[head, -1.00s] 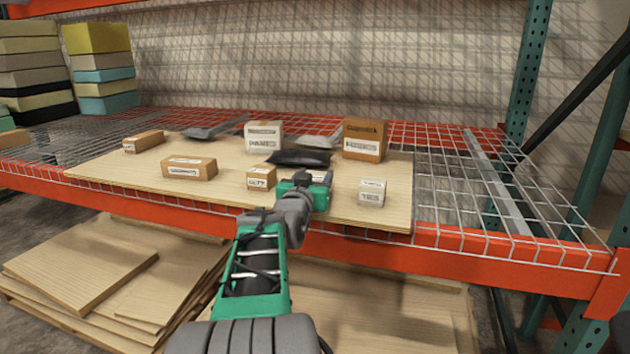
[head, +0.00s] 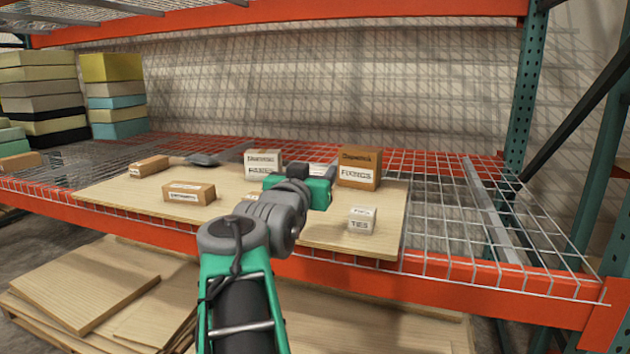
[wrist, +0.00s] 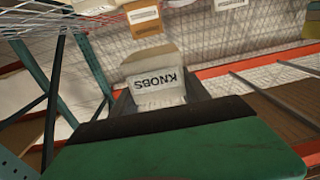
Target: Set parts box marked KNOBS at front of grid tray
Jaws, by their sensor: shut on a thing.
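The parts box marked KNOBS (wrist: 156,84) shows in the wrist view, its label upside down. It is between the jaws of my gripper (wrist: 158,98), which is shut on it. In the head view, my gripper (head: 318,190) is over the middle of the wooden board (head: 225,215), and its own wrist hides the KNOBS box. I cannot make out a grid tray for certain; my arm covers part of the board's middle.
On the board stand a TIES box (head: 362,221) at front right, a brown box (head: 359,168) and a white box (head: 262,160) behind, and brown boxes (head: 189,192) (head: 150,167) at left. A dark flat item (head: 204,159) lies at the back. Wire decking (head: 460,235) is bare at right.

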